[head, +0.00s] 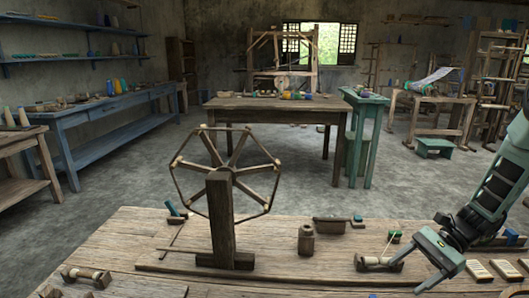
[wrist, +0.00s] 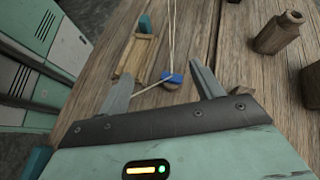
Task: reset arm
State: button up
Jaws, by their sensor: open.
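My gripper (head: 408,266) is low over the right part of the front wooden table in the head view. In the wrist view my gripper (wrist: 161,70) has its two grey fingers spread apart, with nothing held between them. A small blue-topped piece (wrist: 174,80) lies on the wood beyond the fingers, with pale threads running up from it. A wooden shuttle-like piece (wrist: 136,55) with a teal end lies to its left. In the head view a wooden spool (head: 377,264) lies close to the fingers; whether they touch it is unclear.
A spoked wheel (head: 226,172) on a wooden post stands left on the table (head: 110,235). A brown wooden bottle (head: 306,240) and a dark wooden block (head: 329,226) stand mid-table. Pale blocks (head: 480,270) lie at the right. The air above the table's middle is clear.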

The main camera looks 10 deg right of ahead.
jog(key=a+r+n+g+h, duration=0.3)
jog(key=a+r+n, duration=0.25)
jog(key=a, duration=0.45)
jog(key=s+a+r+n+t+h, duration=0.2)
jog(key=s+a+r+n+h, duration=0.2)
jog(key=s+a+n, duration=0.45)
jog(key=s+a+r+n+t+h, duration=0.1)
jog(key=s+a+r+n+h, duration=0.25)
jog(key=s+a+n, duration=0.5)
notch_tip(320, 180, up, 18)
jog(key=a+n+p, duration=0.1)
jog(key=p, duration=1.6)
jog(key=shift+w+a+f+h, duration=0.15)
jog(key=shift+w+a+h, duration=0.2)
jog(key=shift+w+a, duration=0.1)
